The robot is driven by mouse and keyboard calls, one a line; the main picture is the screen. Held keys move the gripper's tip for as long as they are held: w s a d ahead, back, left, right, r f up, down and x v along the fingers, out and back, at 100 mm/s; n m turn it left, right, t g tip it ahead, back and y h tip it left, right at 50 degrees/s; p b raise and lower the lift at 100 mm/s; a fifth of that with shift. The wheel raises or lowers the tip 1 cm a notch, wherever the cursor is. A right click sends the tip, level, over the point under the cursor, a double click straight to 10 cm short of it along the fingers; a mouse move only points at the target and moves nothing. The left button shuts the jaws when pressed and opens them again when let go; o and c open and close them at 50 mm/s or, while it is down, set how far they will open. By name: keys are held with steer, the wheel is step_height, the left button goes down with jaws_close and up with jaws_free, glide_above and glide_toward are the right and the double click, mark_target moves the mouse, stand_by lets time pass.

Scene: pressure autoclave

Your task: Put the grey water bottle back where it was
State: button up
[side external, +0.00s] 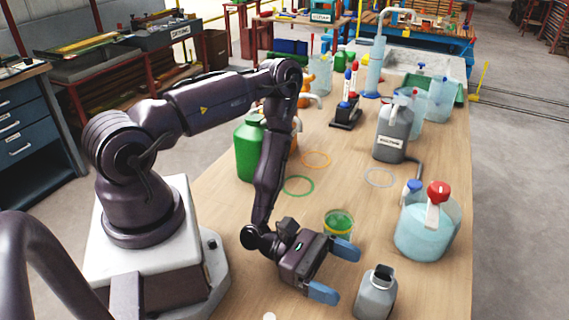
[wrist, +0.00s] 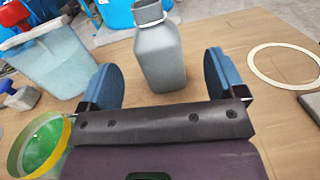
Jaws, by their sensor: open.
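The small grey bottle (side external: 376,295) stands upright on the wooden table (side external: 240,215), near the front edge in the side view. My gripper (side external: 334,271) is low over the table, to its left, with its blue fingers spread and pointing towards it. In the wrist view the grey bottle (wrist: 162,58) shows ahead, between the two open fingers (wrist: 163,80) in the picture. I cannot tell whether it is within their reach. Nothing is held. A pale ring (wrist: 283,65) lies on the table at the right of the wrist view.
A green cup (side external: 339,224) stands close behind my gripper. A clear blue jug with a red cap (side external: 425,232) is right of it. Green (side external: 298,186), orange (side external: 316,159) and pale blue (side external: 379,177) rings mark the table. A larger grey labelled jug (side external: 393,130) stands farther back.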

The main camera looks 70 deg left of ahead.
steer(key=s+r+m+g+y, duration=0.1)
steer(key=s+r+m+g, duration=0.2)
steer(key=r+m+g, duration=0.55)
steer(key=s+r+m+g, duration=0.3)
steer(key=r+m+g, duration=0.4)
steer(key=m, duration=0.3)
steer(key=s+a+r+m+t+y, duration=0.3)
steer(key=a+r+m+t+y, duration=0.4)
steer(key=a+r+y, duration=0.6)
steer(key=shift+s+r+t, duration=0.15)
steer(key=shift+r+t, duration=0.7)
steer(key=shift+t, duration=0.3)
steer(key=shift+a, duration=0.1)
